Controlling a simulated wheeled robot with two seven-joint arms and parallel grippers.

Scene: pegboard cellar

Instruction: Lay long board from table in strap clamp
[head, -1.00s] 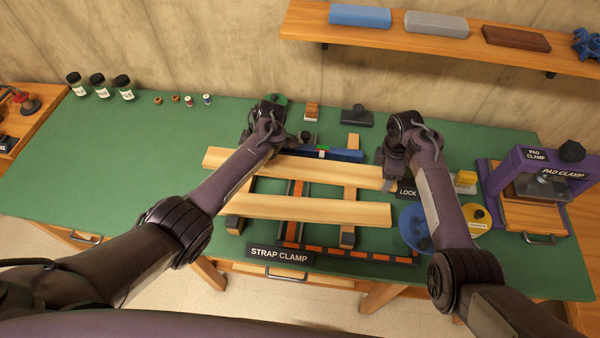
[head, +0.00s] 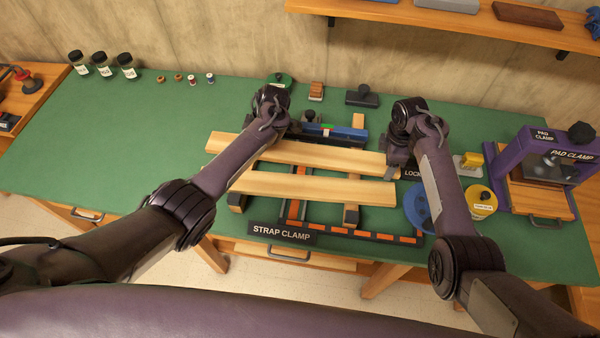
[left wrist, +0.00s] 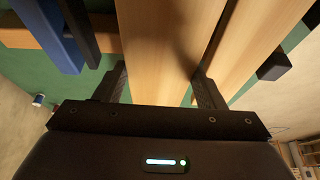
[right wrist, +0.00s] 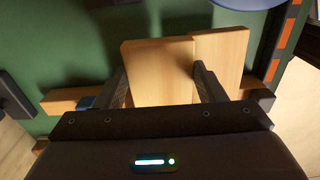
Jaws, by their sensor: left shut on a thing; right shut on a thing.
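The long board (head: 310,156) is pale wood and lies level across the strap clamp (head: 358,235), just behind a second pale board (head: 305,187). My left gripper (head: 278,138) is shut on its left part, and my right gripper (head: 396,168) on its right end. In the left wrist view the board (left wrist: 165,45) runs between both fingers, with the second board (left wrist: 262,40) beside it. In the right wrist view the board's end (right wrist: 158,75) is between the fingers and seems to overlap or adjoin the second board (right wrist: 222,58). I cannot tell whether the held board touches the clamp's bars.
A blue bar (head: 350,132) lies behind the held board. A blue disc (head: 418,208), a yellow-topped tin (head: 482,198) and the purple pad clamp (head: 520,165) stand to the right. Jars (head: 103,66) and spools stand at the back left. The green tabletop (head: 110,140) is clear at left.

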